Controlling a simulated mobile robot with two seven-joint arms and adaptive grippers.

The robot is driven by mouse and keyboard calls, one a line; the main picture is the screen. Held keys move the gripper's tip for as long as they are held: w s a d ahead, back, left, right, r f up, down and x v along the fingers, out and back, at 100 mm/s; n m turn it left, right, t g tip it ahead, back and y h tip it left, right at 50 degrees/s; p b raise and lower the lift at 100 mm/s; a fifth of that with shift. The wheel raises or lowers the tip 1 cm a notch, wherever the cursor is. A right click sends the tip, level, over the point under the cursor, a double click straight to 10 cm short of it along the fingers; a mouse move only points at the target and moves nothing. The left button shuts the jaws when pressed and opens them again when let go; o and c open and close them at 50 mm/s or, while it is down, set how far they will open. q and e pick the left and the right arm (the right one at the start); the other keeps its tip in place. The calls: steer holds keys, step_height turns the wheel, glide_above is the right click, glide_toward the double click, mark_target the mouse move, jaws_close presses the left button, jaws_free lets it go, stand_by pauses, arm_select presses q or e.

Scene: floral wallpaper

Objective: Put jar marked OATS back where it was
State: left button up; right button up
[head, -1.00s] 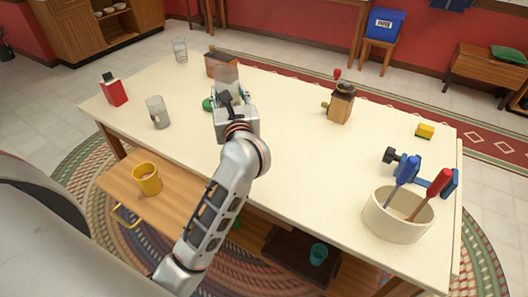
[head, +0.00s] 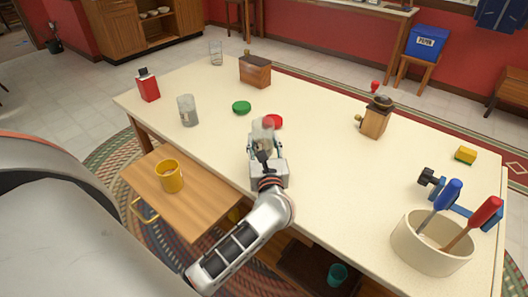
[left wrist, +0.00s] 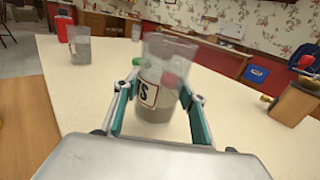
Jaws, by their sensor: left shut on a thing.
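My left gripper (head: 265,148) is shut around a clear glass jar (head: 262,132) with greyish contents, over the near part of the cream table. In the left wrist view the jar (left wrist: 160,85) is between the teal fingers, roughly upright and without a lid. A second glass jar (head: 187,110) stands to the left. A green lid (head: 241,107) and a red lid (head: 273,121) lie beyond the gripper. My right gripper is not in view.
An open drawer (head: 200,188) with a yellow mug (head: 169,176) juts out at the front left. A red bottle (head: 148,87), wooden box (head: 255,71), coffee grinder (head: 376,118) and utensil crock (head: 425,252) stand on the table (head: 330,185). The table's middle right is clear.

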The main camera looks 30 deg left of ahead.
arm_select(q)
step_height(320, 180, down, 4)
steer(key=shift+r+b, duration=0.1)
steer(key=shift+b, duration=0.3)
steer(key=shift+f, duration=0.4)
steer(key=o, duration=1.2)
steer(key=shift+r, duration=0.1)
